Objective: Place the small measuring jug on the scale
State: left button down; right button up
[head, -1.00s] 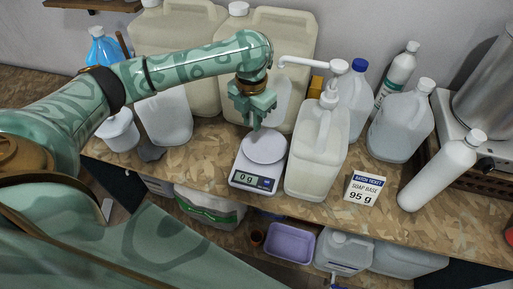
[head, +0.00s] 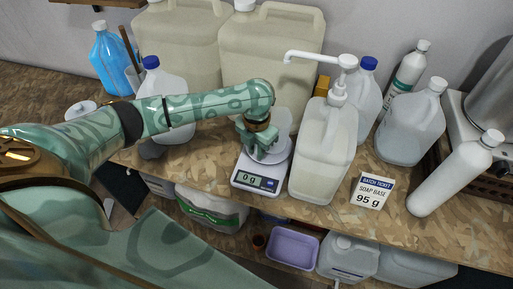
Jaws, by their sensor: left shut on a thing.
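The white scale (head: 243,178) stands near the front of the wooden bench, and its display reads 0 g. My left gripper (head: 262,152) points down over the scale's round pan. It is shut on the small measuring jug (head: 282,121), a clear, pale vessel mostly hidden behind the gripper and wrist. The jug is over the back of the pan; I cannot tell whether its base touches it. My right gripper is not in view.
A large pump-top container (head: 322,150) stands close to the right of the scale. A batch ticket (head: 372,190) reads 95 g. Big cream drums (head: 175,45) and a blue-capped jug (head: 165,95) stand behind. A purple tub (head: 293,245) is below the bench.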

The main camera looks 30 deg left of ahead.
pick_arm(q)
jog(key=shift+f, duration=0.15)
jog(key=c, duration=1.3)
grip_release()
notch_tip(320, 180, up, 12)
jog(key=p, duration=0.2)
jog(key=shift+r+p, duration=0.2)
jog(key=shift+p, duration=0.2)
